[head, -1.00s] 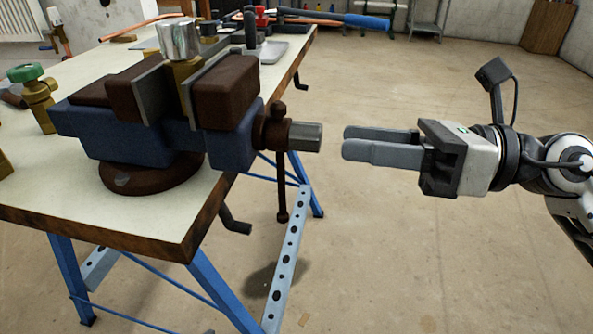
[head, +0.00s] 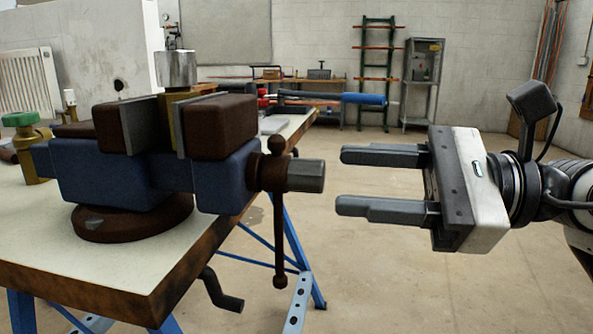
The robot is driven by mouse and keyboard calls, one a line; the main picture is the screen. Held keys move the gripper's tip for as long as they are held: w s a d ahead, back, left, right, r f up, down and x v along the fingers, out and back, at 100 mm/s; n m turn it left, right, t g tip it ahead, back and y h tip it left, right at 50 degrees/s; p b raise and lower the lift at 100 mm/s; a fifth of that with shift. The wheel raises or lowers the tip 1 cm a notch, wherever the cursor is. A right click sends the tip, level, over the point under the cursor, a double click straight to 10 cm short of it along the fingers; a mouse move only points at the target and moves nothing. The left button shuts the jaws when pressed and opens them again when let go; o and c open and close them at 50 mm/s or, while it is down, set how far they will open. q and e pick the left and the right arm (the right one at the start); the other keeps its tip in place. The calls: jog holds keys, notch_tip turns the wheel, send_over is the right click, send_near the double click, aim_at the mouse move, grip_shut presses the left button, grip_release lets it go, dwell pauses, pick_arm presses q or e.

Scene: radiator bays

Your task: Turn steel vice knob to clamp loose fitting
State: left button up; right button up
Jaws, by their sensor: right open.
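The blue and brown vice (head: 150,165) stands on the workbench at the left. Its steel knob (head: 306,175) is a short grey cylinder at the right end of the screw, with a brown handle bar (head: 279,230) hanging down beside it. A brass fitting with a silver top (head: 177,68) stands upright between the vice jaws; I see a gap between it and the left jaw plate. My right gripper (head: 340,180) is open and empty, just right of the knob, its fingers pointing at it and apart from it. My left gripper is not in view.
The workbench (head: 90,262) has a brown front edge and blue legs. A green-capped brass valve (head: 28,145) stands at its left. A blue-handled tool (head: 340,97) sticks out past the bench's far end. The floor right of the bench is clear.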

aim_at(288, 174)
jog(key=p+x, duration=0.2)
jog(key=x, duration=0.2)
jog(key=shift+a, duration=0.1)
